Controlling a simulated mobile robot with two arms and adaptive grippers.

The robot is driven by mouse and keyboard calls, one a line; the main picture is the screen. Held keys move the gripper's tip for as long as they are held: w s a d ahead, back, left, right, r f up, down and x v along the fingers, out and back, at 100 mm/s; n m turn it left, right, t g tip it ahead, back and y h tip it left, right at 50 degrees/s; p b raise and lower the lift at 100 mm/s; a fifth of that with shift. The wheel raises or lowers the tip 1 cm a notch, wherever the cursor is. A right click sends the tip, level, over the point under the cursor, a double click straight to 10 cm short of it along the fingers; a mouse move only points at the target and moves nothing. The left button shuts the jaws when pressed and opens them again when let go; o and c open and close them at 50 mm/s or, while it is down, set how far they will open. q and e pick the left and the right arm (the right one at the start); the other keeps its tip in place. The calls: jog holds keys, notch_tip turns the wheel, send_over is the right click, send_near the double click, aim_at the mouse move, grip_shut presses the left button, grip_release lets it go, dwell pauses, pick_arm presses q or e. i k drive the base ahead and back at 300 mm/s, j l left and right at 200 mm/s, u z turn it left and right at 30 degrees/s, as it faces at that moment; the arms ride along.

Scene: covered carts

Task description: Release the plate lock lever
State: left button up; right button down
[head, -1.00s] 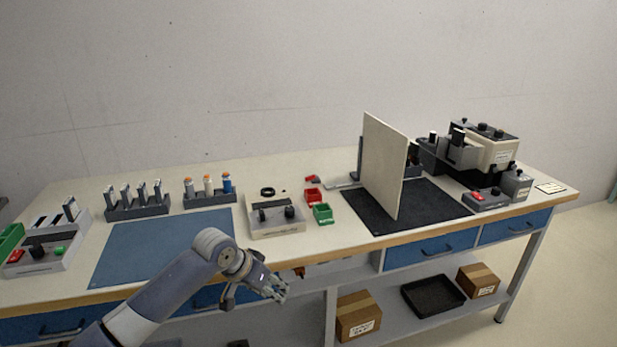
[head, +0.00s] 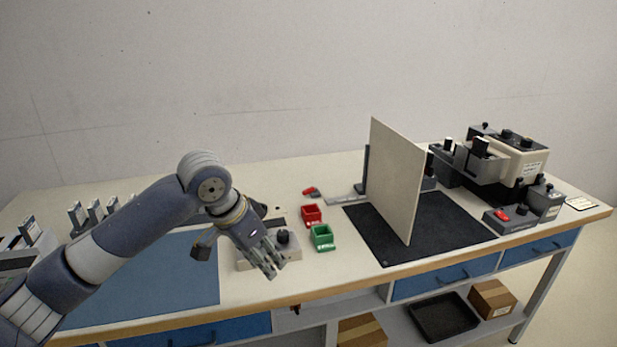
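A beige upright plate (head: 396,185) stands on a black mat (head: 455,228) right of the bench's middle. A dark grey upright part (head: 366,172) shows at its left edge, with a flat grey bar (head: 345,200) on the bench beside it. I cannot tell which part is the lock lever; the plate hides what lies behind it. My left gripper (head: 270,265) points down and right in front of a light control box (head: 290,255), left of the plate and apart from it. Whether its fingers are open is unclear. My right gripper is out of view.
A red bin (head: 311,215) and a green bin (head: 322,238) sit between my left gripper and the plate. A beige and dark machine (head: 515,160) and a grey box with a red switch (head: 510,220) stand at right. A blue mat (head: 150,285) lies under my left arm.

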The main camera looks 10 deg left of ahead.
aim_at(311, 190)
jog(key=i, duration=1.4)
